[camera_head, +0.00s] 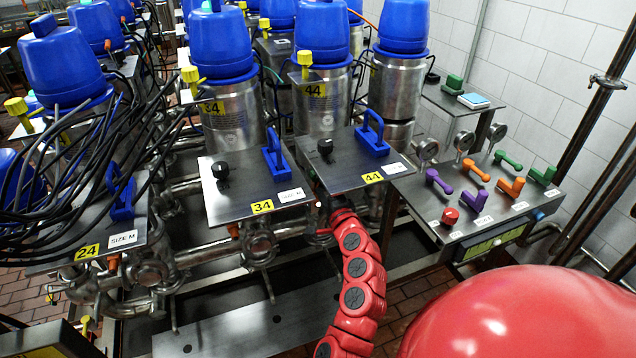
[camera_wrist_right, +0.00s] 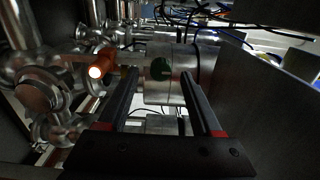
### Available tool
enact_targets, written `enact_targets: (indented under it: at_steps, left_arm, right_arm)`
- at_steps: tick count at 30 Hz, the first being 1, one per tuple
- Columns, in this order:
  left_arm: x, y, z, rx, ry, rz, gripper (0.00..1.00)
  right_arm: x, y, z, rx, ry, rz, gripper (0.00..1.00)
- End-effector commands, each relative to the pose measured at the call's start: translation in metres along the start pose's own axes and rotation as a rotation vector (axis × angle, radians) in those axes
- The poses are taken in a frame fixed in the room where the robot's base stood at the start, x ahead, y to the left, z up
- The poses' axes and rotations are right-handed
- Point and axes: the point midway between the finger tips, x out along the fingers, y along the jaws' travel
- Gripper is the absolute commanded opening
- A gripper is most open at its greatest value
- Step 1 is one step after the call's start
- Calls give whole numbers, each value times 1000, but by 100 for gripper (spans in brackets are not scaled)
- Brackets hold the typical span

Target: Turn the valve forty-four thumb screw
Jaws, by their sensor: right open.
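The valve forty-four panel is a grey plate with a yellow 44 label (camera_head: 372,178), a black knob (camera_head: 325,147) and a blue handle (camera_head: 371,135). My red right arm (camera_head: 354,268) reaches up to its front left edge, where the hand is mostly hidden. In the right wrist view my right gripper (camera_wrist_right: 159,75) is open, with nothing held. An orange thumb screw (camera_wrist_right: 101,66) with a bright tip sits just left of the left finger, outside the jaws. Which valve it belongs to is unclear. A metal cylinder with a dark green spot (camera_wrist_right: 161,70) shows between the fingers.
Panel 34 (camera_head: 229,207) and panel 24 (camera_head: 122,241) stand to the left, with black cables over the latter. A side console (camera_head: 470,228) with coloured handles is at right. Steel pipes (camera_wrist_right: 40,90) crowd the wrist view's left; a dark plate (camera_wrist_right: 260,100) is close at right.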

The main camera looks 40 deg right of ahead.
Motion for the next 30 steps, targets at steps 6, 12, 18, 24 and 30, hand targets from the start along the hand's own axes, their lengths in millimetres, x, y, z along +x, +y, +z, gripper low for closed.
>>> enact_targets:
  at_steps: [6,12,18,24,30]
  left_arm:
    - [-14,1,2,0,0,0,57]
    - [-24,1,4,0,0,0,57]
    - [1,0,0,0,1,0,57]
    - [16,-1,-3,0,0,0,57]
    - [18,-1,-3,0,0,0,57]
  right_arm:
    - [-44,3,0,1,1,-2,66]
    - [-86,2,-1,1,4,-4,66]
    - [-122,-3,-1,0,2,6,66]
    - [-142,-2,-2,-2,3,3,66]
    - [-148,0,0,1,0,-1,66]
